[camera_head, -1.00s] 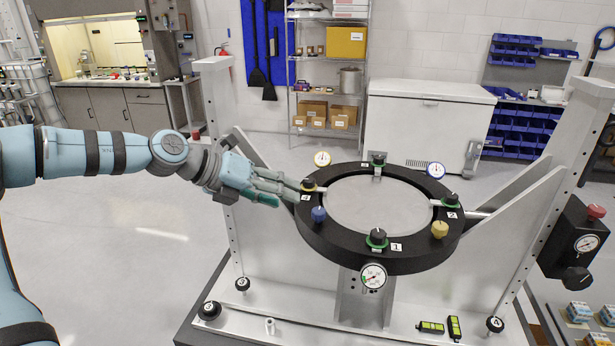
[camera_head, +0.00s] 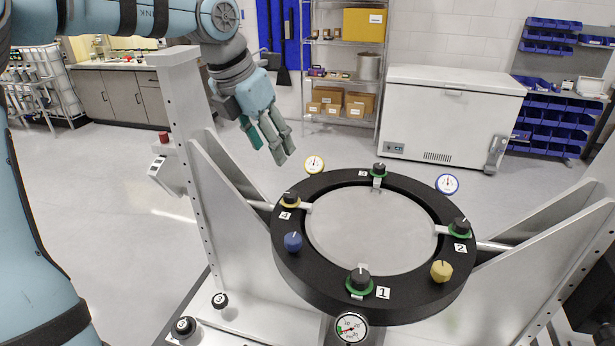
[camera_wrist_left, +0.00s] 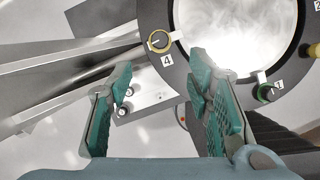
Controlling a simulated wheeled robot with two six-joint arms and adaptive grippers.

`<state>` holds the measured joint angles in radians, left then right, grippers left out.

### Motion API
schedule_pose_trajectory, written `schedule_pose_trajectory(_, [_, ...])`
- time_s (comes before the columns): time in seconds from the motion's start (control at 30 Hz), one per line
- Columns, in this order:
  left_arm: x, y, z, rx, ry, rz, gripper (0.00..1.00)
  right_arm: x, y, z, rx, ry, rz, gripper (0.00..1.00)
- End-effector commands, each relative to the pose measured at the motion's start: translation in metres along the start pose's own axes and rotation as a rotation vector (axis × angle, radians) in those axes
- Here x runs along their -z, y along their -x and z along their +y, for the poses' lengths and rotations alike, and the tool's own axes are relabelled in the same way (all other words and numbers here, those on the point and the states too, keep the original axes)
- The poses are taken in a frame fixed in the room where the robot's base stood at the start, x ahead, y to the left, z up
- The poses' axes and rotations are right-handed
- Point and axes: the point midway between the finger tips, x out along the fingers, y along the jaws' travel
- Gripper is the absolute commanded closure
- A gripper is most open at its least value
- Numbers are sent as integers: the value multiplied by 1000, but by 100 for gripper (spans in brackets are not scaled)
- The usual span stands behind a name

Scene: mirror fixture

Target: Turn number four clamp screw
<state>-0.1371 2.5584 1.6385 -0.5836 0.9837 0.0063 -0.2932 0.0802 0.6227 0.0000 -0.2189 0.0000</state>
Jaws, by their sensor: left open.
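The number four clamp screw (camera_head: 290,198) is a dark knob with a yellow collar on the left side of the black ring (camera_head: 284,262). Its label "4" (camera_head: 286,215) is beside it. In the left wrist view, the screw (camera_wrist_left: 158,41) shows at top centre, beyond the fingers. My left gripper (camera_head: 279,150) is open and empty, fingers pointing down, above and apart from the ring's far left side. Its spread teal fingers also show in the left wrist view (camera_wrist_left: 160,92). My right gripper is in neither current view.
Green-collared screws one (camera_head: 360,282), two (camera_head: 459,227) and three (camera_head: 379,171) sit around the ring, with a blue knob (camera_head: 293,242) and a yellow knob (camera_head: 441,270). Dial gauges (camera_head: 314,165) stand at its edge. A pale upright post (camera_head: 185,130) rises left of it.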

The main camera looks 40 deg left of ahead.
Motion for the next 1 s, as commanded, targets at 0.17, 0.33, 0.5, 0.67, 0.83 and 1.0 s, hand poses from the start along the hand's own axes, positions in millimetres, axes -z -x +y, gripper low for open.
schedule_pose_trajectory(0.17, [2, -16, 0, -3, -2, 3, 54, 0, -7, 0, 0, 0, 1, 54])
schedule_pose_trajectory(0.33, [2, -62, 0, 0, -4, 4, 54, -9, -20, -2, 0, 1, -11, 54])
schedule_pose_trajectory(0.5, [1, -107, -1, 0, -4, 7, 54, -18, -14, -1, 0, 1, -28, 54])
schedule_pose_trajectory(0.67, [0, -135, 0, -1, -2, 4, 54, -12, -10, -1, 0, 1, -19, 54])
schedule_pose_trajectory(0.83, [0, -144, 0, -1, -1, 1, 54, -3, -10, -1, 0, 0, -2, 54])
schedule_pose_trajectory(1.0, [0, -144, 0, -1, -1, 0, 54, -4, -10, -1, 0, 0, -4, 54])
